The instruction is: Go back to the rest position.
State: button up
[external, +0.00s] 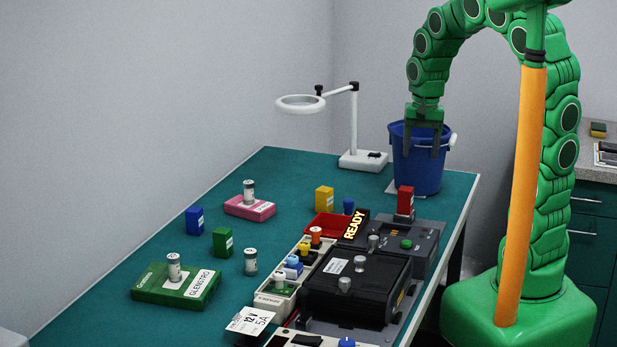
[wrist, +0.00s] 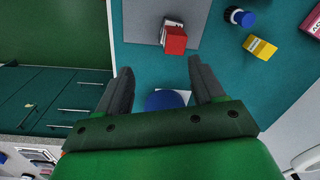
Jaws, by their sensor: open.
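My gripper (external: 424,147) is at the far right end of the green table (external: 340,170), in front of the blue bucket (external: 417,175) in the external view and overlapping its near side. Its fingers point down and are apart with nothing between them. In the wrist view my gripper (wrist: 158,82) shows its two dark fingers spread, with part of the blue bucket (wrist: 165,99) showing between them near the palm. I cannot tell whether the fingers touch the bucket. My green arm curves up and over from its base at the right.
A white magnifier lamp (external: 354,130) stands left of the bucket. A yellow block (external: 324,199), a blue block (external: 194,220) and a green block (external: 222,241) stand on the table. A counter (external: 590,165) is behind my arm.

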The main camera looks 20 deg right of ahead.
jog(key=s+d+n+g, duration=0.1)
jog(key=s+d+n, duration=0.1)
jog(key=s, duration=0.9)
jog(key=s+d+r+n, duration=0.1)
jog(key=s+d+n, duration=0.2)
jog(key=s, duration=0.8)
jog(key=shift+s+d+r+g+h, duration=0.3)
jog(key=shift+d+g, duration=0.1)
jog(key=shift+d, duration=0.6)
